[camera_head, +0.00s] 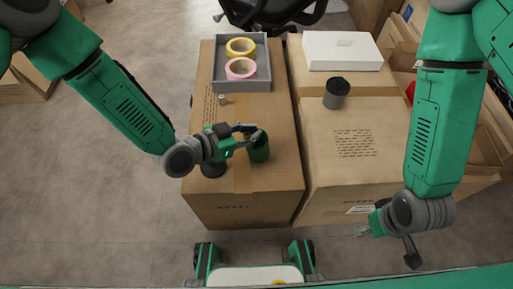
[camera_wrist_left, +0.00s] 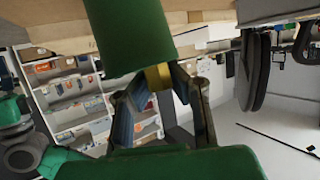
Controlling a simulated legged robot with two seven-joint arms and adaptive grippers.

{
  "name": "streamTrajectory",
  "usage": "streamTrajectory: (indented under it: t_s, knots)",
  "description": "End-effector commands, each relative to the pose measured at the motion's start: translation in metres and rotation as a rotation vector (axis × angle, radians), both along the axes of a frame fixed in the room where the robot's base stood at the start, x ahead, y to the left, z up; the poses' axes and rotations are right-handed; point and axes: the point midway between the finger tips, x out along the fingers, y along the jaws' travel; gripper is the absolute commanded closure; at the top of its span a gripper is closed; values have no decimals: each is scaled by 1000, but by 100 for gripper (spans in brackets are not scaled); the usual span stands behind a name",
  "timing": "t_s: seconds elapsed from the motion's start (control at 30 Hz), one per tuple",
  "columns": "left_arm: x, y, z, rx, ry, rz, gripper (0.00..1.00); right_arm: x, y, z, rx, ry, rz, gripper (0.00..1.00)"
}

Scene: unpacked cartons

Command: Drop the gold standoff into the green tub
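The green tub (camera_head: 259,150) stands on the left carton, beside the fingers of my left gripper (camera_head: 252,132). The tub (camera_wrist_left: 130,35) also fills the upper middle of the left wrist view, just past the fingertips. The gold standoff (camera_wrist_left: 157,77) is between the fingertips of my left gripper (camera_wrist_left: 160,82), which are shut on it, near the tub's edge. In the head view the standoff is too small to make out clearly. My right gripper (camera_head: 374,224) hangs off the front of the right carton; its finger opening is unclear.
A grey tray (camera_head: 243,87) holds a yellow tape roll (camera_head: 240,47) and a pink one (camera_head: 241,68) at the back. A small pale cylinder (camera_head: 222,99) stands on the left carton (camera_head: 240,195). A dark cup (camera_head: 336,93) and a white box (camera_head: 343,51) stand to the right.

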Motion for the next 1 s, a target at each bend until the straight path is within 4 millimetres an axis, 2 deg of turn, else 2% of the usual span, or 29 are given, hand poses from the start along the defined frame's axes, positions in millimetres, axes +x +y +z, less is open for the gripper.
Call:
streamTrajectory:
  t_s: [0.23,0.43,0.8,1.0]
  knots:
    - [0,-7,1,8,-1,-2,71,0,-1,0,-1,0,-1,60]
    - [-3,1,2,3,1,-3,71,-2,0,1,-2,-2,-2,60]
    - [-38,55,29,7,2,-1,71,-2,-1,1,-1,-2,-1,60]
    - [-54,75,41,12,0,-3,71,-2,-2,-1,3,-2,-2,60]
